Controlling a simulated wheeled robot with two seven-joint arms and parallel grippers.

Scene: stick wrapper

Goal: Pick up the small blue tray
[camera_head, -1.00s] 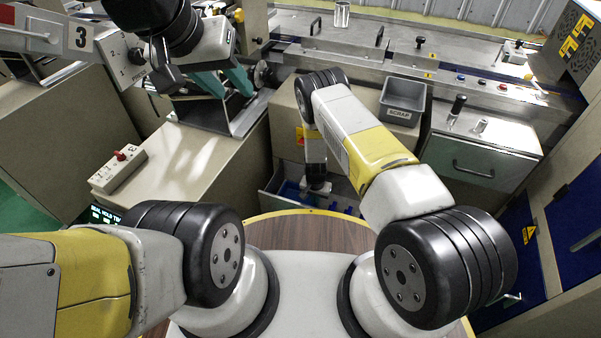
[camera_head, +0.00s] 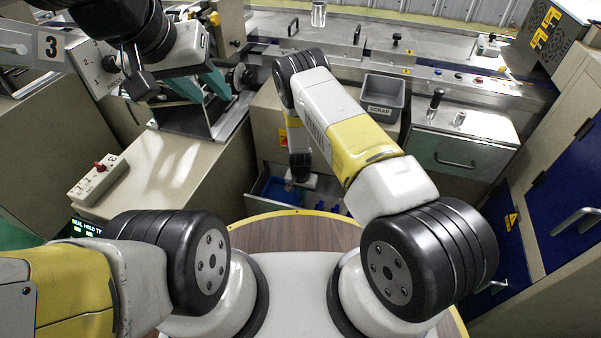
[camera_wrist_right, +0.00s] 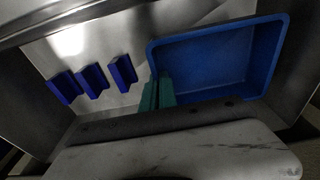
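The small blue tray (camera_wrist_right: 215,60) lies at the right of the right wrist view, above a metal drawer floor. In the head view a blue part of it (camera_head: 284,192) shows in the open drawer below my right gripper (camera_head: 300,172). In the right wrist view the teal fingers of my right gripper (camera_wrist_right: 159,92) are close together on the tray's near left wall. Whether the tray is clear of the drawer floor is hard to tell. My left gripper (camera_head: 205,85), with teal fingers apart, is empty over the left machine.
Several small blue blocks (camera_wrist_right: 92,80) stand left of the tray in the drawer. A grey scrap bin (camera_head: 383,97) sits on the cabinet to the right of my right arm. A switch box (camera_head: 98,178) lies on the left bench. A round wooden-topped table edge (camera_head: 290,212) is near my base.

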